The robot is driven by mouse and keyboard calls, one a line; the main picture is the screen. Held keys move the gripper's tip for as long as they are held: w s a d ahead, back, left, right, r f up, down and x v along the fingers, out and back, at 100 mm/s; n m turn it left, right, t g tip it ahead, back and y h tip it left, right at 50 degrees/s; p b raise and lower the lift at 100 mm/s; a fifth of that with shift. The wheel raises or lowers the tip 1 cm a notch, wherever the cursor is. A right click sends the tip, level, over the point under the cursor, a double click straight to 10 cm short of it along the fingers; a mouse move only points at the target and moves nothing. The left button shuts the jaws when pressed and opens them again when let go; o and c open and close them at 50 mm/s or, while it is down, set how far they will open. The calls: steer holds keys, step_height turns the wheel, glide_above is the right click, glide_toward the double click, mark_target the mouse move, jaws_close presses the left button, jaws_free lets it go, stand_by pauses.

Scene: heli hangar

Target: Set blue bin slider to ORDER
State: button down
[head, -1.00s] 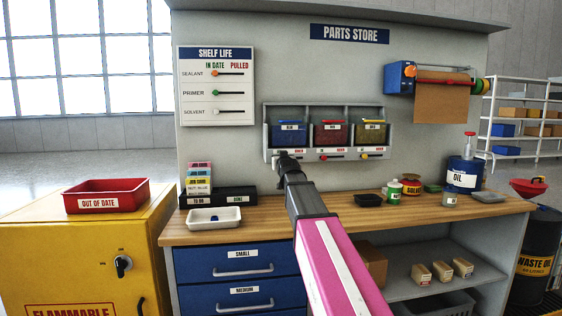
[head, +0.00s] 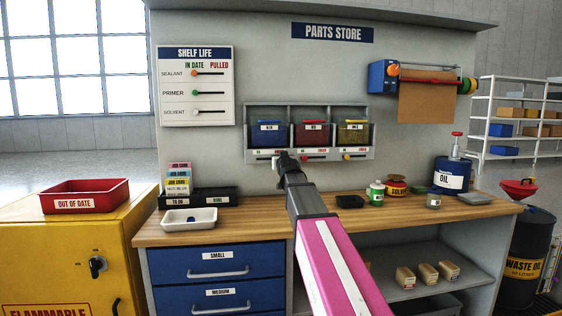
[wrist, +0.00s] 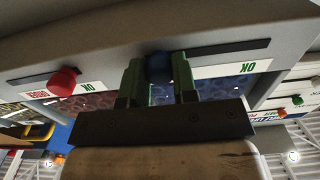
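The blue bin (head: 268,134) is the left one of three bins in the grey wall rack. Its slider has a dark blue knob (wrist: 159,67), seen in the wrist view between the two green fingers of my gripper (wrist: 159,88). The fingers sit close on both sides of the knob and look shut on it. The slider's dark slot (wrist: 235,50) and its OK label (wrist: 222,68) show to the right of the knob there; its ORDER label is hidden behind my gripper. In the head view my gripper (head: 281,158) is at the right end of this slider plate and covers the knob.
The red slider knob (wrist: 63,82) is beside it, between its own ORDER and OK labels. The yellow bin's slider (head: 347,157) is further right. Below, the wooden bench (head: 262,220) holds a white tray (head: 188,221), a card holder (head: 221,197) and several cans.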

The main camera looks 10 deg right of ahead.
steer(key=c, duration=0.9)
jaws_free()
steer(key=shift+d, duration=0.25)
steer(key=s, duration=1.1)
steer(key=shift+w, duration=0.1)
